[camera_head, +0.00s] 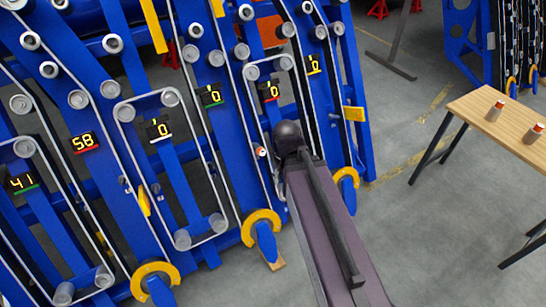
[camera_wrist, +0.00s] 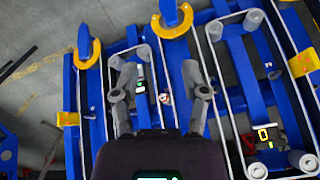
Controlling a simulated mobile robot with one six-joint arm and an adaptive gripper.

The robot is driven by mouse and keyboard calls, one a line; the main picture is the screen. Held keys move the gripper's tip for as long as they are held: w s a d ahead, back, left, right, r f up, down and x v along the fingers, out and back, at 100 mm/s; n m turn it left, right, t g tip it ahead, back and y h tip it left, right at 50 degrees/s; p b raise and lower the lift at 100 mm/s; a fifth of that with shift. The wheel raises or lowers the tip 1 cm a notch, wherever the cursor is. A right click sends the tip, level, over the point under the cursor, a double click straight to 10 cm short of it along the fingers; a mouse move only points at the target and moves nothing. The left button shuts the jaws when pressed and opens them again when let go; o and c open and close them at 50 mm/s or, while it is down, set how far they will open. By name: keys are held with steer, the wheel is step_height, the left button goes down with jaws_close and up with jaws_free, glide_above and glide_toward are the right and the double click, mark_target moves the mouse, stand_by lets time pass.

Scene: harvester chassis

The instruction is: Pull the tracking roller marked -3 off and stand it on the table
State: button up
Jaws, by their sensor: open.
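A small white-and-orange roller (camera_head: 262,152) is on the blue chassis, just left of the dark end of my arm. No -3 mark is readable on any roller. The wooden table (camera_head: 478,113) is at the right, with two similar rollers (camera_head: 495,111) (camera_head: 537,132) standing on it.
The blue chassis (camera_head: 245,150) carries belts, grey pulleys and lit displays, among them 41 (camera_head: 21,182) and 58 (camera_head: 84,141). Yellow-ringed parts (camera_head: 261,225) stick out along its lower edge. The table's near left part is bare. Open grey floor lies between chassis and table.

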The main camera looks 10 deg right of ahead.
steer(key=shift+d, duration=0.1)
steer(key=o, duration=0.4)
steer(key=shift+o, duration=0.2)
steer(key=shift+w+f, duration=0.1)
steer(key=shift+f, duration=0.05)
steer(key=w+d+f+m+t+y+b, duration=0.1)
steer(key=w+f+m+t+b, duration=0.4)
steer(key=w+f+b, duration=0.9)
steer(key=w+d+f+m+t+y+b, duration=0.2)
steer(key=w+f+m+t+b, duration=0.4)
steer(key=w+f+b, duration=0.8)
steer(key=shift+w+d+f+m+t+y+b, duration=0.35)
steer(key=shift+w+m+b, duration=1.45)
steer(key=shift+w+b, duration=2.7)
steer(key=shift+s+b, duration=0.85)
steer(key=shift+s, duration=0.05)
